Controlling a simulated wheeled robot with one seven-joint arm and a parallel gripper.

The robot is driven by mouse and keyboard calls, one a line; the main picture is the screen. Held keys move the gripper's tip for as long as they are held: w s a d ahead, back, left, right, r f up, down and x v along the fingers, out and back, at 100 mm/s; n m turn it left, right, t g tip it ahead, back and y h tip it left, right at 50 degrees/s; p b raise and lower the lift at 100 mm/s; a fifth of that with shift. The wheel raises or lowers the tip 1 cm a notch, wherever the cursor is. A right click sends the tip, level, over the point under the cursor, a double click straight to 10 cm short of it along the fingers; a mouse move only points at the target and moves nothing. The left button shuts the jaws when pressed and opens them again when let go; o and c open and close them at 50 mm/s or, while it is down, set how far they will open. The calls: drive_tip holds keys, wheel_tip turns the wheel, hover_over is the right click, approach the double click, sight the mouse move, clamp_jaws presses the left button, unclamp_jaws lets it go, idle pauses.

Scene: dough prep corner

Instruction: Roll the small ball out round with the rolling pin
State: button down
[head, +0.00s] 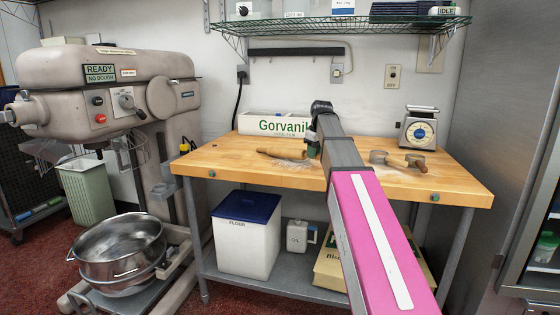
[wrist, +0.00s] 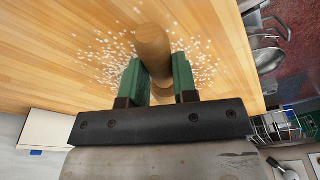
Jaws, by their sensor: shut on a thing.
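The wooden rolling pin (head: 281,153) lies over the floured patch on the wooden table (head: 225,165) in the head view. My gripper (head: 313,149) is at the pin's right part, largely hidden behind my arm. In the wrist view, the green fingers of my gripper (wrist: 159,83) are shut on the rolling pin (wrist: 152,47), one on each side. White flour specks lie on the table around it.
A kitchen scale (head: 419,128) stands at the back right, a white Gorvanik box (head: 262,123) at the back. The table's left part is clear. A large mixer (head: 110,85) stands left.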

drive_tip(key=shift+w+d, duration=0.35)
drive_tip(key=shift+w, duration=0.4)
drive_tip(key=shift+w+d, duration=0.3)
drive_tip(key=shift+w, duration=0.5)
drive_tip(key=shift+w+d, duration=0.35)
drive_tip(key=shift+w, duration=0.4)
drive_tip(key=shift+s+f, duration=0.1)
drive_tip(key=shift+s+d+f+t+y, duration=0.15)
drive_tip(key=shift+s+f+t+y, duration=0.05)
drive_tip(key=shift+f+t+y, duration=0.1)
drive_tip(key=shift+d+f+t, duration=0.1)
drive_tip(key=shift+f+t, duration=0.2)
drive_tip(key=shift+f, duration=0.1)
drive_tip(key=shift+r, duration=0.2)
drive_tip(key=shift+f, duration=0.6)
